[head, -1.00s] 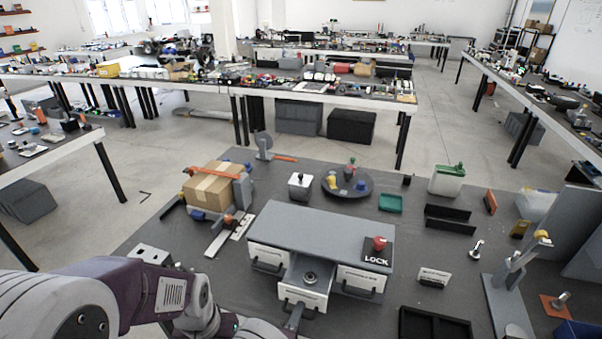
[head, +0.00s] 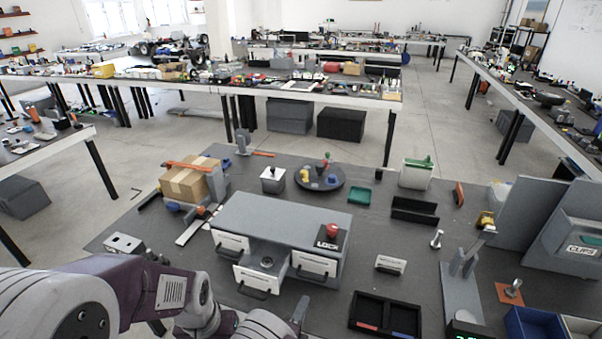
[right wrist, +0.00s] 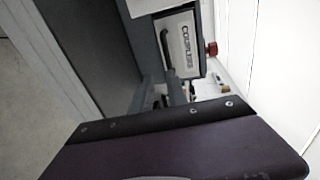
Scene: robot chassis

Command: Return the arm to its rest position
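My right gripper (head: 300,312) shows at the bottom edge of the head view as a grey fingertip part. It stands to the right of the open drawer's handle and looks apart from it. Most of it is hidden behind my purple and grey arm links, so its opening cannot be made out. The grey cabinet (head: 285,212) stands on the dark table with its middle drawer (head: 257,279) pulled out; a small round metal part (head: 266,262) lies inside. The right wrist view shows a drawer front labelled COUPLERS (right wrist: 184,45). My left gripper is not seen.
A red knob (head: 332,231) stands on the LOCK plate on the cabinet. A cardboard box (head: 187,183) sits behind left. A black tray (head: 385,315), a metal stand (head: 462,290) and a blue bin (head: 535,325) are to the right. Some bare table lies between cabinet and tray.

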